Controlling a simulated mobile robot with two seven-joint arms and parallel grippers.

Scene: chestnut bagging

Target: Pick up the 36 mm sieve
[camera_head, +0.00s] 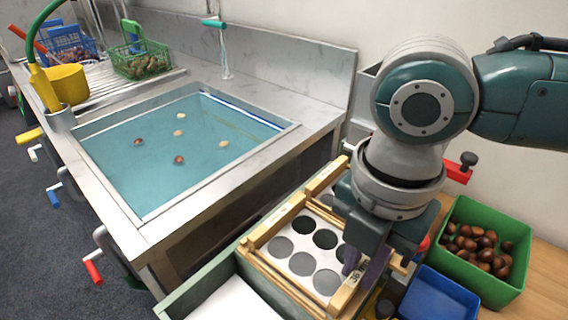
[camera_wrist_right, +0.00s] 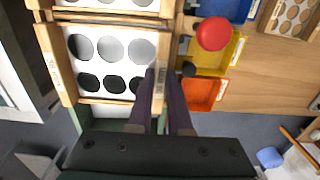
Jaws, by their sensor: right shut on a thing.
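The sieve (camera_head: 300,264), a white plate with large round holes in a wooden frame, sits on a greenish box at bottom centre. A label reading 36 shows on its near right rail. It also shows in the right wrist view (camera_wrist_right: 108,66). My right gripper (camera_head: 358,268) points down at this labelled rail. In the right wrist view its purple fingers (camera_wrist_right: 163,92) stand on either side of the rail, shut on it. The sieve looks level; I cannot tell any gap beneath it. My left gripper is not in view.
A green bin of chestnuts (camera_head: 485,250) and a blue bin (camera_head: 438,298) stand right of the sieve. A water basin (camera_head: 180,150) with several floating chestnuts is at the left. Yellow (camera_wrist_right: 222,58) and orange (camera_wrist_right: 205,94) bins and a red knob (camera_wrist_right: 213,33) are close to the gripper.

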